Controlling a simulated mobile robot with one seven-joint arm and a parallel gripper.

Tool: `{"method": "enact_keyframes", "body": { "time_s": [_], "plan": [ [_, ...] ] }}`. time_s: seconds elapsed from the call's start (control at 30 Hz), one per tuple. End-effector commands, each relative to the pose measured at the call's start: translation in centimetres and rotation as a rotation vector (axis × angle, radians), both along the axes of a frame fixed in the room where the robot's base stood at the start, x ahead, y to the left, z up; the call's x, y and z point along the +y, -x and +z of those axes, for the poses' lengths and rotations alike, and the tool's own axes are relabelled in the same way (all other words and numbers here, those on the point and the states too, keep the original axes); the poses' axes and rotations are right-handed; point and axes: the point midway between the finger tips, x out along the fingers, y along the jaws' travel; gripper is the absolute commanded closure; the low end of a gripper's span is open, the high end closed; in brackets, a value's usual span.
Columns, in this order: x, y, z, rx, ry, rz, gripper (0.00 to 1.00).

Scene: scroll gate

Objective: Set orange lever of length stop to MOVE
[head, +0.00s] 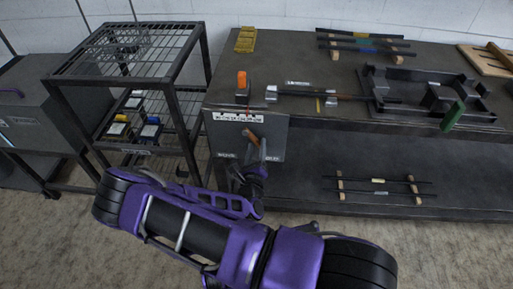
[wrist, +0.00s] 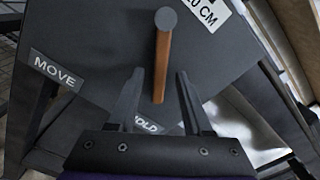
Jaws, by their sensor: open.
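The orange lever (wrist: 162,66) hangs from a grey pivot on a dark panel and points towards the HOLD label (wrist: 148,126), which my gripper partly hides. The MOVE label (wrist: 56,69) is to the left in the wrist view. My gripper (wrist: 158,100) is open, with one finger on each side of the lever's free end; I see gaps on both sides, and the lever looks ungripped. In the head view the lever (head: 251,136) slants down to the right on the front panel (head: 222,134) of the length stop. My gripper (head: 263,157) is at its lower end, small and dark there.
The panel is at the left end of a dark workbench (head: 315,130). An orange block (head: 241,79) stands above it. A dark metal rack (head: 172,98) is close on the left. Rods on wooden supports (head: 378,181) lie on the lower shelf. The floor in front is clear.

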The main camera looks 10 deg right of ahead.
Motion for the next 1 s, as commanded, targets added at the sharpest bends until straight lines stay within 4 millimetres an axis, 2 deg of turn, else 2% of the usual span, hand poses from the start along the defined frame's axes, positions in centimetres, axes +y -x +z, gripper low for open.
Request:
{"method": "enact_keyframes", "body": {
  "time_s": [0.27, 0.37, 0.57, 1.0],
  "plan": [
    [-0.07, -0.19, 0.01, 0.0, 0.0, 0.0, 0.5],
    [-0.06, -0.18, 0.0, 0.0, 0.0, 0.0, 0.64],
    [-0.05, -0.16, 0.0, 0.001, 0.0, -0.001, 1.0],
    [-0.07, -0.14, 0.02, 0.001, 0.0, -0.001, 1.0]
  ]
}}
